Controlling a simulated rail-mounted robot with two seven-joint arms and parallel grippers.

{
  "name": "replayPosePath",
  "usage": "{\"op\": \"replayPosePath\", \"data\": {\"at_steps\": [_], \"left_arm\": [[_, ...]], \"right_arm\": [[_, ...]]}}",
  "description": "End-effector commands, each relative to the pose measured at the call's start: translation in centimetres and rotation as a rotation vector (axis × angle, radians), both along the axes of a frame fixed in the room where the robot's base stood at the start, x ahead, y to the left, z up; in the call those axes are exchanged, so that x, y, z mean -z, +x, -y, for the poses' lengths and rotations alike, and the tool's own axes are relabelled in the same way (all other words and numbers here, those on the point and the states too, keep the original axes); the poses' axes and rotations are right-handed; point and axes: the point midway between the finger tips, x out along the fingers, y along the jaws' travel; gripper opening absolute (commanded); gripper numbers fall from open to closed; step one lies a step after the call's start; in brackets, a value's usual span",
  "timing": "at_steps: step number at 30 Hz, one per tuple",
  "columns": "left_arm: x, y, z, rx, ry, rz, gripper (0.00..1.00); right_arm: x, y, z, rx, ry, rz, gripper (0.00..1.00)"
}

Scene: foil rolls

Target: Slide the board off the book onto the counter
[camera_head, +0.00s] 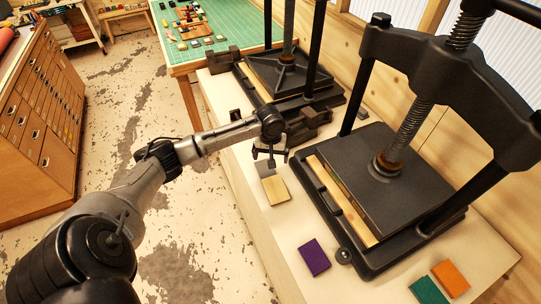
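My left gripper (270,155) comes in from the left and hangs over the counter (278,232). Its two fingers appear spread, with nothing visible held between them. Just below it lies a small flat piece, grey at its far end (265,169) and light wood-coloured at its near end (275,190). I cannot tell from this view whether the grey part is a separate layer, or whether the fingers touch it. A pale wooden board edge (340,198) shows under the black plate of the near press. My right gripper is not in view.
A black screw press (385,165) stands right of the gripper, and a second press (285,75) stands behind. Purple (314,257), green (428,291) and orange (451,278) blocks lie on the counter. Bare counter lies between the light wood piece and the purple block.

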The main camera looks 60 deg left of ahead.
Motion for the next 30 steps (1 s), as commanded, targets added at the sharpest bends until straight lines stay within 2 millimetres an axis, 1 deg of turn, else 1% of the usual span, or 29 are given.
{"op": "replayPosePath", "data": {"at_steps": [3, 6, 12, 18, 30], "left_arm": [[0.02, -0.12, 0.06, -0.178, -0.005, -0.008, 1.0], [0.02, -0.16, 0.05, -0.303, -0.003, -0.011, 1.0], [0.02, -0.18, 0.04, -0.466, -0.003, -0.011, 1.0], [0.02, -0.17, 0.03, -0.525, -0.004, -0.011, 1.0], [0.22, -0.19, 0.03, -0.527, -0.004, -0.011, 1.0]], "right_arm": [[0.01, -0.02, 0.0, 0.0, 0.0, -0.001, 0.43], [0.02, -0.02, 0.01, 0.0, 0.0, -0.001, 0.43], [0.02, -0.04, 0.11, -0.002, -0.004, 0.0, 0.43], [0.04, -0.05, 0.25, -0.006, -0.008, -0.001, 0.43], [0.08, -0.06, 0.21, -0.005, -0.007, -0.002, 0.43]]}}
